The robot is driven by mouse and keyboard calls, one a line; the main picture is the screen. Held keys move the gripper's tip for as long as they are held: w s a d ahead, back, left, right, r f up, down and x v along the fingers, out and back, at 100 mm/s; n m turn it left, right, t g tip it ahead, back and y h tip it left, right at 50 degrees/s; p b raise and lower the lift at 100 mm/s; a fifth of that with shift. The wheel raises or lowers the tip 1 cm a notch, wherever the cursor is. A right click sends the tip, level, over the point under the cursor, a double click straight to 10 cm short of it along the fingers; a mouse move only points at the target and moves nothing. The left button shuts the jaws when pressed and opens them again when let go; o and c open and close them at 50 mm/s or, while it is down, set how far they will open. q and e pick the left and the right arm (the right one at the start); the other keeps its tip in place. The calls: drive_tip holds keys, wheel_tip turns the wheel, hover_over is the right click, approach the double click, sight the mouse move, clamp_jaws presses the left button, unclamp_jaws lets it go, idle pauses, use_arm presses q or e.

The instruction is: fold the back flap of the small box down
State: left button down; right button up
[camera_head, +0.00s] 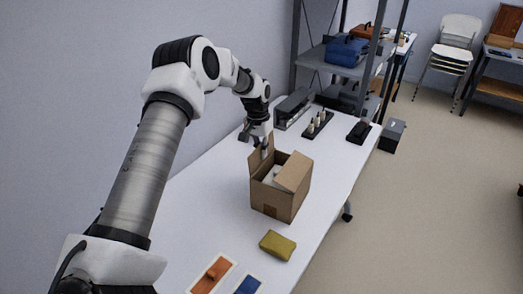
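The small brown cardboard box (272,200) stands on the white table, with something pale partly visible inside. One flap (258,159) stands up at its far left side, and another flap (295,172) slopes on the right side of the opening. My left gripper (256,143) is just above and behind the upright flap at the box's far side. Its fingers look spread apart; whether one touches the flap is too small to tell. My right gripper is not in view.
A mustard-yellow block (277,245) lies in front of the box. Orange (212,275) and blue (247,286) pieces lie at the near edge. A dark tray with small bottles (317,124) and a grey device (293,107) stand behind. The table right of the box is clear.

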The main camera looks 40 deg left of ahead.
use_arm(q)
drive_tip(key=shift+w+d+f+g+y+p, duration=0.15)
drive_tip(key=shift+d+y+p, duration=0.35)
drive_tip(key=shift+y, duration=0.55)
drive_tip(key=shift+d+f+g+y+p, duration=0.1)
drive_tip(key=shift+d+g+y+p, duration=0.35)
drive_tip(key=shift+y, duration=0.65)
drive_tip(key=shift+w+d+f+y+p, duration=0.1)
drive_tip(key=shift+d+y+p, duration=0.15)
drive_tip(key=shift+y+p, duration=0.6)
drive_tip(key=shift+r+y, duration=0.1)
drive_tip(key=shift+y, duration=0.2)
drive_tip(key=c, duration=1.4)
unclamp_jaws()
drive_tip(key=shift+o, duration=0.2)
drive_tip(key=v, duration=1.2)
